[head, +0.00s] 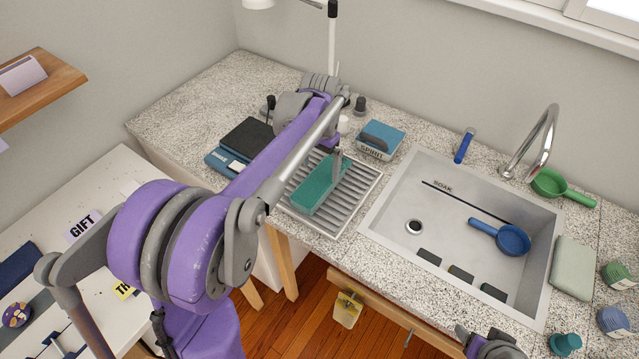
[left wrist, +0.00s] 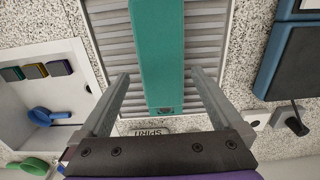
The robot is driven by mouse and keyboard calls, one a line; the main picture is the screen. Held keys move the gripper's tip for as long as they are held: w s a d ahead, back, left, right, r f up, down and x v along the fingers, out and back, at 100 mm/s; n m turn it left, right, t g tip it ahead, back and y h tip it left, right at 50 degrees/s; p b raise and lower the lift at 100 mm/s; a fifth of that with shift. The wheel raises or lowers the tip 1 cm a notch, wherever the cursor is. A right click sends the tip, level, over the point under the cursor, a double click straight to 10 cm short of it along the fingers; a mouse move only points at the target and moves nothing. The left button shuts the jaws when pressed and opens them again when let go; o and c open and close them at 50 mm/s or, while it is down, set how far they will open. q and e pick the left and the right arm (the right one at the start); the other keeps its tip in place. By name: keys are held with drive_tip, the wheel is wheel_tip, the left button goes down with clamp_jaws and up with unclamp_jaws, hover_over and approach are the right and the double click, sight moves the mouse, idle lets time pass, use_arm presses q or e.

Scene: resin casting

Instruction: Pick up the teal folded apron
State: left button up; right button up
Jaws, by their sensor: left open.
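The teal folded apron (head: 318,184) lies as a long narrow block on the ribbed metal drainboard left of the sink. It also shows in the left wrist view (left wrist: 157,45), running down the middle. My left gripper (head: 338,158) is over the apron's far end in the head view. In the left wrist view my left gripper (left wrist: 160,73) is open, with one finger on each side of the apron and gaps between. It holds nothing. The height of the fingertips above the drainboard is hard to tell. My right gripper's fingers do not show.
A blue SPIRIT box (head: 381,139) stands behind the drainboard (head: 350,206). A dark-topped blue device (head: 246,139) is to its left. The sink (head: 453,200) with a blue ladle (head: 508,239) is to the right. A curved faucet (head: 546,135) and lamp post (head: 332,45) rise behind.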

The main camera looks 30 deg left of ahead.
sight(319, 179)
use_arm(q)
drive_tip(key=shift+a+f, duration=0.15)
drive_tip(key=shift+f, duration=2.65)
drive_tip(key=c, duration=1.2)
